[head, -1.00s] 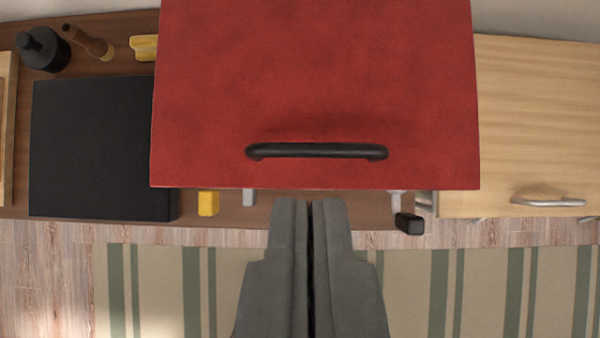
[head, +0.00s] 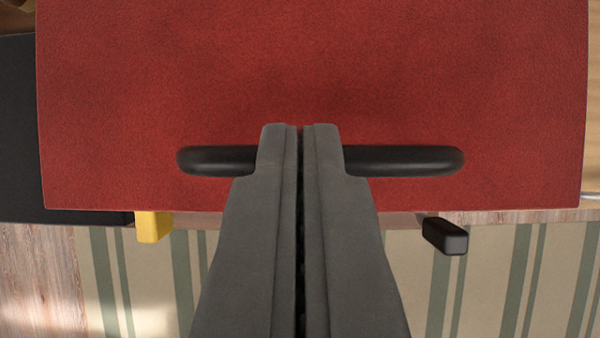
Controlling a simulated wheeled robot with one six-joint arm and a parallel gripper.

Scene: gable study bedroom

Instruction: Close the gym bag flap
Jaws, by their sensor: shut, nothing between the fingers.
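The red gym bag flap (head: 310,70) fills most of the head view. A black bar handle (head: 405,160) runs across it near its lower edge. My gripper (head: 300,128) is shut and empty, its fingertips over the middle of the handle and hiding that part. I cannot tell whether the fingertips touch the flap or the handle. The body of the bag is hidden beneath the flap.
A black box-like thing (head: 60,130) lies at the left. A yellow block-shaped end (head: 152,226) and a black one (head: 446,236) stick out below the flap's lower edge. A striped rug (head: 520,280) covers the floor in front.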

